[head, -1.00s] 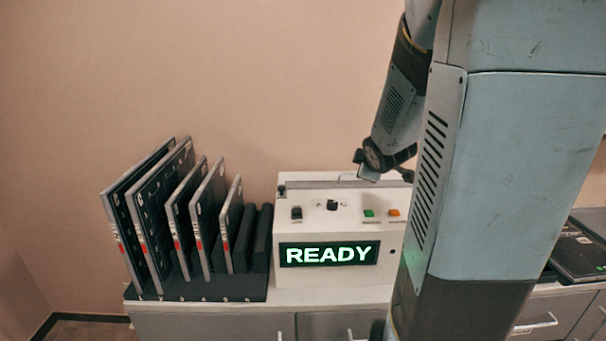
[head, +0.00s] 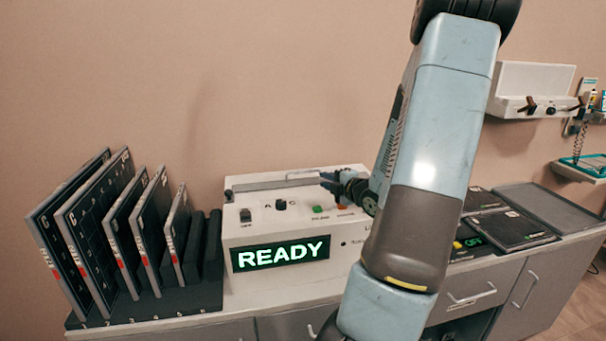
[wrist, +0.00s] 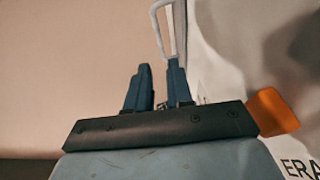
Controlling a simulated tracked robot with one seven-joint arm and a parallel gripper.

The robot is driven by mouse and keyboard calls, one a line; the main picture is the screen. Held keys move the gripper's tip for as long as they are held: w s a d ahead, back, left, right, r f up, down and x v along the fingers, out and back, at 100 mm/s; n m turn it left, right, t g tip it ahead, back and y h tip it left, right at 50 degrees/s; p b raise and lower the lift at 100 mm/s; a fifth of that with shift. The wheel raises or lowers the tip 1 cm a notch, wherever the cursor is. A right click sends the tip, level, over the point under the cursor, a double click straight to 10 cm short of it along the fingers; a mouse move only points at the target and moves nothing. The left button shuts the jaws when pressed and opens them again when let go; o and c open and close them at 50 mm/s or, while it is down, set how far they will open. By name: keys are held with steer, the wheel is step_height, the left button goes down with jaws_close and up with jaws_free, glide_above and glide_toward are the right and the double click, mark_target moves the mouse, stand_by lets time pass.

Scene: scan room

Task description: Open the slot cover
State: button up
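The slot cover (head: 262,186) is a long grey strip along the back top of the white machine (head: 240,236). A thin pale handle (head: 302,170) rises at its right part. The handle also shows as a bent bar (wrist: 156,18) at the top of the wrist view. My gripper (head: 330,181) is over the right part of the machine's top, close to the handle. In the wrist view my gripper (wrist: 160,66) has its two blue fingers apart. The bar comes down near the right fingertip; whether it touches is unclear. The strip appears to lie closed.
The machine's front display (head: 281,253) reads READY. A knob (head: 281,204), a green button (head: 318,209) and an orange button (wrist: 272,111) sit on its top. A rack (head: 150,308) of upright dark panels stands left. Flat panels (head: 505,230) lie on the counter right.

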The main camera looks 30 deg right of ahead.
mark_target(303, 172)
steer(key=w, duration=0.4)
steer(key=w+f, duration=0.1)
steer(key=w, duration=0.3)
steer(key=w+a+f, duration=0.1)
steer(key=w, duration=0.4)
steer(key=shift+f, duration=0.15)
jaws_close()
